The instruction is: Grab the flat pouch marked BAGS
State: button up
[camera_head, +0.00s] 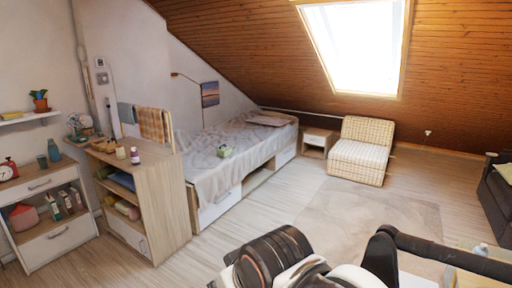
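I cannot make out a flat pouch marked BAGS; no lettering is readable at this size. A small green and pale item (225,151) lies on the grey bed cover (205,165), too small to identify. Parts of my arm fill the bottom right foreground, but the end of my gripper does not show, so its state is hidden.
A wooden shelf unit (172,208) with small items on top stands before the bed. A white drawer cabinet (60,243) is at left. A checked chair (361,152) and nightstand (317,143) stand at the back. The rug (375,212) is mostly clear. A dark sofa (497,195) is at right.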

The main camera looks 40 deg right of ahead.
aim_at(224, 151)
jog(key=i+l+z, duration=0.25)
jog(key=i, duration=0.4)
jog(key=i+l+z, duration=0.25)
jog(key=i, duration=0.45)
jog(key=i+l+z, duration=0.1)
jog(key=i+z, duration=0.15)
jog(key=i, duration=0.45)
jog(key=i+l+u, duration=0.15)
jog(key=i+l, duration=0.45)
jog(key=i+l+u, duration=0.15)
jog(key=i+l, duration=0.4)
jog(key=k+l+u, duration=0.2)
jog(key=l, duration=0.6)
jog(key=i+j+z, duration=0.1)
jog(key=i+j, duration=1.15)
jog(key=i+j+z, duration=0.15)
jog(key=i+j, duration=0.45)
jog(key=j, duration=0.15)
